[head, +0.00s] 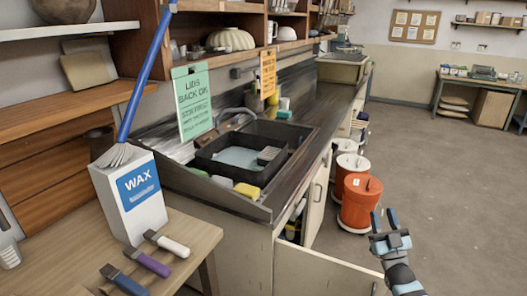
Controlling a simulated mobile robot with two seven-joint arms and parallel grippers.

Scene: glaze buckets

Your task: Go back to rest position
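My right gripper (384,217) is at the lower right, with its fingers pointing up and away. A gap shows between the fingertips, and nothing is held. It is over the floor, to the right of the orange bucket (357,203) in the picture. My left gripper is not in view.
A counter with a sink (240,158) runs back along the left. An open cabinet door (326,272) juts out low, left of my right gripper. The floor (445,150) at right is clear.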

